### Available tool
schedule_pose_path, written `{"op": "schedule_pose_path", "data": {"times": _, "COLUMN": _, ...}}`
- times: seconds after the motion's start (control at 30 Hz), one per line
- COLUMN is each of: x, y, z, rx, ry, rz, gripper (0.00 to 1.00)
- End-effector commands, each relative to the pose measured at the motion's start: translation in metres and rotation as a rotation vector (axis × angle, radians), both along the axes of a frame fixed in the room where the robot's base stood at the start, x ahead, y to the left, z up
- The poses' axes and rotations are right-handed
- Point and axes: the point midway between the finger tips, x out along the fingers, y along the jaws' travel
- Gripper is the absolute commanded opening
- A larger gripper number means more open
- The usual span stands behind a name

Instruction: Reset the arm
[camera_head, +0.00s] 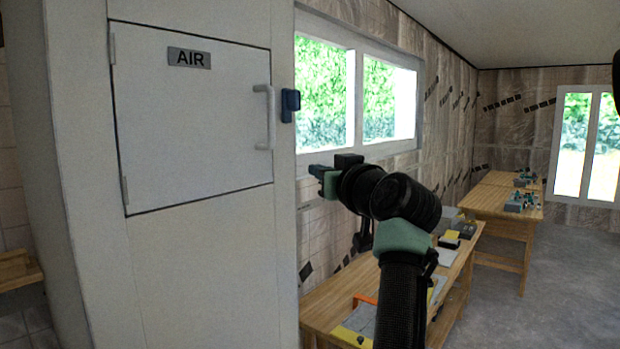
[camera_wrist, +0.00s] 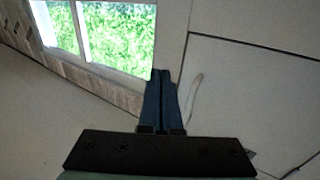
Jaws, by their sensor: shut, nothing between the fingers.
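My arm reaches up in the middle of the head view, with my gripper (camera_head: 318,172) at its end, to the right of the white cabinet. In the wrist view my gripper (camera_wrist: 161,76) has its two dark blue fingers together, with nothing held. The white panel marked AIR (camera_head: 200,130) looks flush with the cabinet front. Its pale handle (camera_head: 264,117) is above and left of my gripper, apart from it. The panel (camera_wrist: 255,90) and the handle (camera_wrist: 192,95) also show in the wrist view, right of the fingers.
A small dark blue fixture (camera_head: 290,105) sits on the cabinet edge beside the handle. A wooden bench (camera_head: 325,305) with several items stands behind my arm along the windowed wall. A second table (camera_head: 490,203) stands farther back. Grey floor is open at the right.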

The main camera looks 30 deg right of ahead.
Motion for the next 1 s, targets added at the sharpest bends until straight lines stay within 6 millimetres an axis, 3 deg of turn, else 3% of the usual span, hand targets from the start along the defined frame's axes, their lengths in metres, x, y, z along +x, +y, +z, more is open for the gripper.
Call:
{"op": "schedule_pose_path", "data": {"times": 0.03, "x": -0.013, "y": -0.006, "z": -0.008, "rx": -0.001, "ry": -0.002, "rz": -0.003, "gripper": 0.00}}
{"op": "schedule_pose_path", "data": {"times": 0.3, "x": -0.059, "y": -0.021, "z": -0.006, "rx": 0.001, "ry": 0.000, "rz": 0.000, "gripper": 0.00}}
{"op": "schedule_pose_path", "data": {"times": 0.5, "x": -0.071, "y": -0.026, "z": -0.003, "rx": 0.001, "ry": 0.002, "rz": 0.002, "gripper": 0.00}}
{"op": "schedule_pose_path", "data": {"times": 0.73, "x": -0.071, "y": -0.023, "z": -0.003, "rx": 0.000, "ry": 0.000, "rz": 0.002, "gripper": 0.00}}
{"op": "schedule_pose_path", "data": {"times": 0.87, "x": -0.065, "y": 0.001, "z": -0.003, "rx": -0.021, "ry": -0.031, "rz": -0.012, "gripper": 0.00}}
{"op": "schedule_pose_path", "data": {"times": 1.0, "x": -0.062, "y": 0.066, "z": 0.005, "rx": -0.070, "ry": -0.134, "rz": -0.034, "gripper": 0.00}}
